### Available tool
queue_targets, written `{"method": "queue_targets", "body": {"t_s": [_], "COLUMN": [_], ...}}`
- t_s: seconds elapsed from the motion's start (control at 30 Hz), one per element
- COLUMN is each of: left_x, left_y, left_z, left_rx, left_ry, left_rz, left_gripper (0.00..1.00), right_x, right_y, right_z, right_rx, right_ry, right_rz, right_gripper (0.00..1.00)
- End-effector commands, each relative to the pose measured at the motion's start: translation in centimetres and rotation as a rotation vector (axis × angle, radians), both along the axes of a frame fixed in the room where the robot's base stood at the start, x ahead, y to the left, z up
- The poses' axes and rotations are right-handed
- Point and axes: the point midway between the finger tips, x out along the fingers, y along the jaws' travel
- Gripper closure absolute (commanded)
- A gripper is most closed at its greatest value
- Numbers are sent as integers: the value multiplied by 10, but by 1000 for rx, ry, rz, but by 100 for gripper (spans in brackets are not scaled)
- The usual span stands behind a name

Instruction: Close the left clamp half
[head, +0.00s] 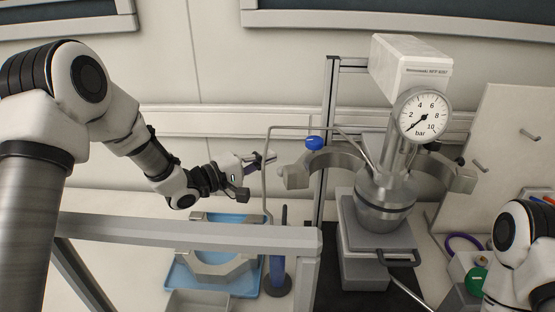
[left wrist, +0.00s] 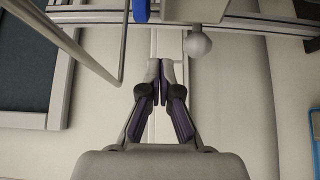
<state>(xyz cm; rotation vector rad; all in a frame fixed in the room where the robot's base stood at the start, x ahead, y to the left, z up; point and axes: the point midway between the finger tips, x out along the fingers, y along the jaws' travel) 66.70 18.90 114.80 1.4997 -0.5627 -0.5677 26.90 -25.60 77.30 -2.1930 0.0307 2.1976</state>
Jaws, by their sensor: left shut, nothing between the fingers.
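The left clamp half (head: 325,160) is a grey metal arc standing swung out to the left of the reactor vessel (head: 385,205). A block forms its outer end. The right clamp half (head: 455,178) stands swung out on the other side. My left gripper (head: 270,158) is just left of the left clamp half's outer end, apart from it as far as I can tell. In the left wrist view its fingertips (left wrist: 167,66) are together with nothing between them. My right gripper is out of view; only part of my right arm shows at lower right.
A thin bent pipe (head: 267,185) runs upright close by my left gripper, between it and the clamp. A blue knob (head: 314,143) sits above the left clamp half. A pressure gauge (head: 423,115) tops the vessel. A blue tray (head: 180,278) lies below left.

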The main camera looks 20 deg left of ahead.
Motion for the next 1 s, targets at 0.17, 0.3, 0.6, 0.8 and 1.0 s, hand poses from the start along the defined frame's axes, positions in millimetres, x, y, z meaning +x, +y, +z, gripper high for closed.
{"method": "queue_targets", "body": {"t_s": [0.17, 0.3, 0.6, 0.8, 1.0], "left_x": [-2, -17, -22, -22, -22], "left_y": [-21, -28, -30, -30, -30], "left_z": [4, 2, 0, 0, 0], "left_rx": [-1, -1, 0, 0, 0], "left_ry": [5, 2, 0, 0, 0], "left_rz": [-1, 1, 2, 2, 2], "left_gripper": [100, 100, 100, 100, 100], "right_x": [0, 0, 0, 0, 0], "right_y": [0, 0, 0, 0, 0], "right_z": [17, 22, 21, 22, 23], "right_rx": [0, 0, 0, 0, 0], "right_ry": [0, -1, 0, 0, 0], "right_rz": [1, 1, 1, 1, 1], "right_gripper": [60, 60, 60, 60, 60]}}
